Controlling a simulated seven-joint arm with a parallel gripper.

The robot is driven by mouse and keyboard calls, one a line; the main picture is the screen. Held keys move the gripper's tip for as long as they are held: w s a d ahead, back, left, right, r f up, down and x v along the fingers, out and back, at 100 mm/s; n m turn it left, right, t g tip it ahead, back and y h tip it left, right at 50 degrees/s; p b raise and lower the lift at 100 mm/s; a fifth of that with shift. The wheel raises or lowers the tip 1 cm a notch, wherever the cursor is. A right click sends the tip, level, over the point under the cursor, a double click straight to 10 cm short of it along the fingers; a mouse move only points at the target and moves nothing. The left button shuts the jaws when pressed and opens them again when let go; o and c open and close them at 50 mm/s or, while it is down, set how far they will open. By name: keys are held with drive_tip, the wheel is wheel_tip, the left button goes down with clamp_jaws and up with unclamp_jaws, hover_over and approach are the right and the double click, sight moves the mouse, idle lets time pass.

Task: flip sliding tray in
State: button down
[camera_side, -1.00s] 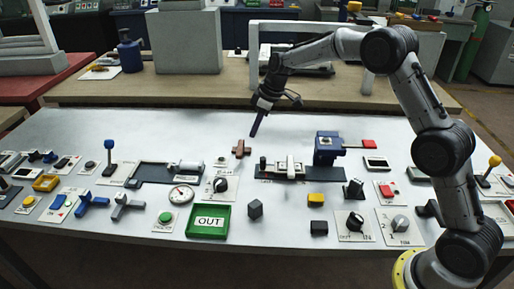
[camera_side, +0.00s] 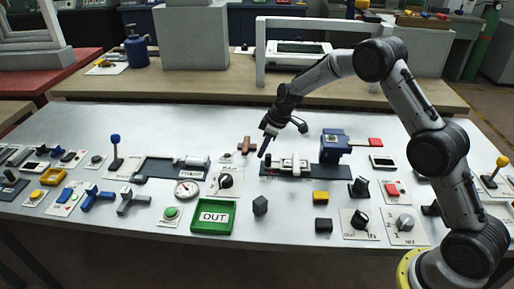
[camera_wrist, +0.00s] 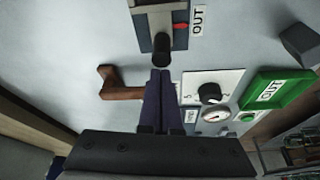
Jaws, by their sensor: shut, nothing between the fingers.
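A sliding unit, which I take for the sliding tray (camera_side: 291,164), has a light grey carriage on a dark base plate at the middle of the bench. In the wrist view its dark plate (camera_wrist: 146,36) shows at the top, with a red mark, an OUT label (camera_wrist: 198,19) and a round black knob (camera_wrist: 163,49) at its near end. My gripper (camera_side: 263,154) is shut and empty, pointing down by the unit's left end. In the wrist view its fingertips (camera_wrist: 160,72) are close to the black knob; I cannot tell whether they touch.
A brown handle (camera_side: 246,144) stands just left of my gripper. A dial switch (camera_side: 226,181) and a green tray marked OUT (camera_side: 213,216) are nearer the front. A blue block device (camera_side: 334,147) stands to the right. The bench behind the unit is mostly clear.

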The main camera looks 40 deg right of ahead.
sight(282, 161)
drive_tip(key=shift+s, duration=0.1)
drive_tip(key=s+d, duration=0.9)
idle(0.3)
drive_tip(key=w+a, duration=0.1)
drive_tip(key=w, duration=0.1)
drive_tip(key=w+a, duration=0.1)
drive_tip(key=w, duration=0.1)
drive_tip(key=shift+a, duration=0.3)
drive_tip(key=v, duration=1)
drive_tip(key=shift+s, duration=0.25)
drive_tip(key=shift+d+r, duration=0.1)
